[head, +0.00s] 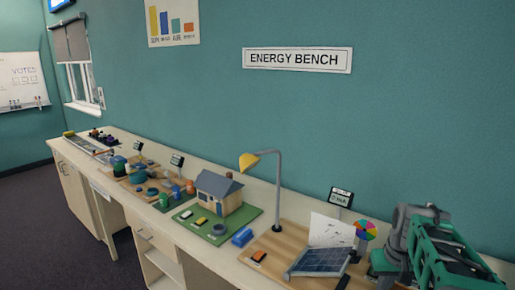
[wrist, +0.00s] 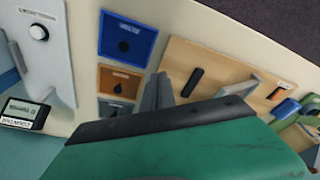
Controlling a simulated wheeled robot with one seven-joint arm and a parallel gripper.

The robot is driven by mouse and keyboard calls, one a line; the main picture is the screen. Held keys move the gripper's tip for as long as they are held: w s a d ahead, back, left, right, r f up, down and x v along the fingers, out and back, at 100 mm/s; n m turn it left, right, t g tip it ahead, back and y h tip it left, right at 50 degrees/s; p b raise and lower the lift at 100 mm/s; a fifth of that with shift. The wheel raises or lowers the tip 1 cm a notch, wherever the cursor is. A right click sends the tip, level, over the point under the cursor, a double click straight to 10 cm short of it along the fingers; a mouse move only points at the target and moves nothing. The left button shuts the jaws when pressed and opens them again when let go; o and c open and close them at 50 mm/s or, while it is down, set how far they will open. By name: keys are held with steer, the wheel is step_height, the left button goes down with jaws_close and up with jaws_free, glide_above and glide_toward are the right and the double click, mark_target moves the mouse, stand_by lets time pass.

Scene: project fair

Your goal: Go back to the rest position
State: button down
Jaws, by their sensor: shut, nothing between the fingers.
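My gripper (wrist: 158,93) shows in the wrist view as grey fingertips, shut and empty, beyond a large green and black part of my own arm that fills the lower middle. The fingertips are over the bench, near a wooden board (wrist: 215,65) and a blue panel (wrist: 127,43). In the head view my arm stands at the lower right, over the right end of the visible bench. The fingertips cannot be made out there.
A long bench (head: 120,205) runs along the teal wall. Near my arm are a solar panel (head: 318,262), a colour wheel (head: 365,230), a small display (head: 341,197) and a tall lamp (head: 278,190). A model house (head: 218,194) stands further left. The air above the bench's middle is clear.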

steer(key=s+a+n+t, duration=0.1)
steer(key=s+a, duration=1.3)
steer(key=a, duration=0.4)
steer(key=shift+s+r, duration=0.3)
steer(key=shift+r, duration=0.1)
